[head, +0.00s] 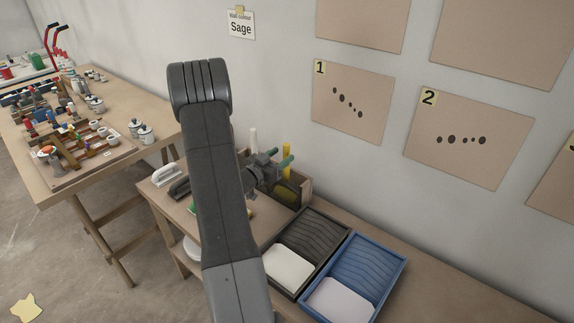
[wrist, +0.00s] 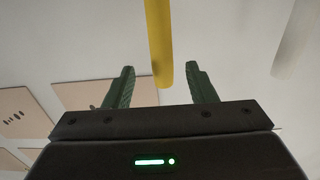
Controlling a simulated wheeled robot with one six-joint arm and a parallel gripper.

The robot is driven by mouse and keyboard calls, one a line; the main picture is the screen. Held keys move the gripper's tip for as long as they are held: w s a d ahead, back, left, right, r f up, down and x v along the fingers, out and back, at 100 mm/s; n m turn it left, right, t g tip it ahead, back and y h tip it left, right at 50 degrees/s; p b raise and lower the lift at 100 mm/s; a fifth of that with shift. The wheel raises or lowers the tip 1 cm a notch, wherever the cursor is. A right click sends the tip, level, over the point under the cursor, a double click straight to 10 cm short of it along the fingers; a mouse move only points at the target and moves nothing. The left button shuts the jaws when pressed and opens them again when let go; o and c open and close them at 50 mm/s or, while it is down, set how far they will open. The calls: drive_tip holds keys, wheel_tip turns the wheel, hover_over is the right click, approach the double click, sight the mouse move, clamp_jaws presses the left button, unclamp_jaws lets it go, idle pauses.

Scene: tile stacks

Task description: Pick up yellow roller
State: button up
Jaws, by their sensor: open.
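The yellow roller (head: 287,149) stands upright at the wooden box on the bench in the head view, its lower part partly hidden by my gripper. In the wrist view its yellow shaft (wrist: 158,35) comes down from the top edge, and its end shows between my two green fingers. My gripper (wrist: 160,68) is open, with a gap visible on both sides of the shaft. In the head view my gripper (head: 281,158) is beside the roller at the box. I cannot tell the exact depth between fingers and shaft.
The wooden box (head: 305,192) also has a white upright roller (head: 253,140) near it. A black paint tray (head: 311,232) and a blue paint tray (head: 377,261) lie in front. A wall with pinned boards (head: 352,101) stands close behind. A cluttered table (head: 60,195) is at left.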

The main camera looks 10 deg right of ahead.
sight(290, 149)
drive_tip(key=p+x, duration=0.1)
drive_tip(key=x, duration=0.5)
drive_tip(key=shift+a+f+p, duration=0.1)
drive_tip(key=shift+p, duration=0.25)
drive_tip(key=shift+w, duration=0.1)
drive_tip(key=c, duration=1.1)
